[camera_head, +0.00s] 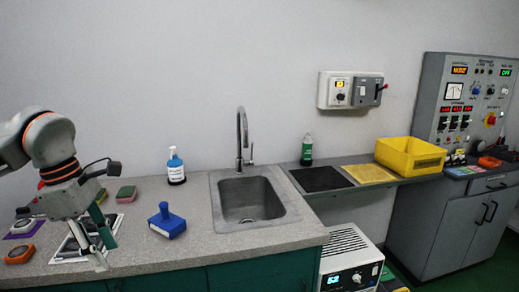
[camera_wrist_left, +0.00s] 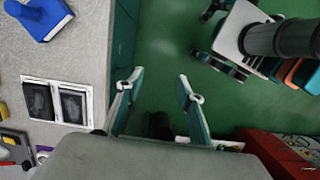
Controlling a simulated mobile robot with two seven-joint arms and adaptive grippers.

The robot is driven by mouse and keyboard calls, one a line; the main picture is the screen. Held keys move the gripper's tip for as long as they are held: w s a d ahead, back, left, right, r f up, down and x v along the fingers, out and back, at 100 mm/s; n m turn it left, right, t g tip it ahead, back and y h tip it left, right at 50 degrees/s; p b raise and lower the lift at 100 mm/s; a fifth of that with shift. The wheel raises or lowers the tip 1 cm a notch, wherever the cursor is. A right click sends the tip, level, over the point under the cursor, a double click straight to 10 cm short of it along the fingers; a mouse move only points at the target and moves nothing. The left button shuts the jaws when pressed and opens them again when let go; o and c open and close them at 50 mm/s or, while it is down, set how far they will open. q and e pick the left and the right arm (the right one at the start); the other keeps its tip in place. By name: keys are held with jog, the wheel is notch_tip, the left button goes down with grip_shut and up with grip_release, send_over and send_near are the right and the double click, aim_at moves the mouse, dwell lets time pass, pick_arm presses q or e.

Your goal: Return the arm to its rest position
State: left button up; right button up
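My left arm (camera_head: 55,150) comes in from the left in the head view. It bends down over the front left part of the grey counter (camera_head: 190,218). Its gripper (camera_head: 105,254) points down near the counter's front edge. In the left wrist view the two fingers of the left gripper (camera_wrist_left: 160,90) are spread apart with green floor between them. They hold nothing. They are beyond the counter edge in that view. My right gripper is in neither view.
A blue block-like tool (camera_head: 167,222) stands right of the gripper; a white frame with two dark squares (camera_wrist_left: 57,101) lies beside it. A sink (camera_head: 250,200), a soap bottle (camera_head: 176,168) and a yellow bin (camera_head: 410,156) are farther right. Green floor (camera_wrist_left: 175,50) lies below the fingers.

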pick_arm(q)
jog(key=s+d+f+g+h, duration=0.1)
jog(key=s+d+f+h, duration=0.15)
jog(key=d, duration=0.55)
jog(key=s+d+f+g+h, duration=0.1)
jog(key=d+f+g+h, duration=0.15)
jog(key=d, duration=0.55)
jog(key=s+d+f+h, duration=0.2)
jog(key=d+h, duration=0.1)
jog(key=d, duration=0.4)
jog(key=d+r+n+t+h, duration=0.3)
jog(key=d+r+n+h, duration=0.2)
jog(key=d+n+h, duration=0.6)
jog(key=w+a+f+n+t+y, duration=0.3)
jog(key=a+f+n+t+y, duration=0.2)
jog(key=f+n+t, duration=0.5)
jog(key=w+a+f+n+t+y, duration=0.45)
jog(key=f+n+t, duration=0.2)
jog(key=n, duration=0.85)
jog(key=s+a+f+n+g+y, duration=0.2)
jog(key=s+a+f+n+y, duration=0.2)
jog(key=s+f, duration=0.4)
jog(key=s+a+f+n+g+y, duration=0.3)
jog(key=s+a+f+n, duration=0.4)
jog(key=f, duration=0.9)
jog(key=shift+s+a+g+y, duration=0.3)
jog(key=shift+s+a+y, duration=0.4)
jog(key=shift+y, duration=0.15)
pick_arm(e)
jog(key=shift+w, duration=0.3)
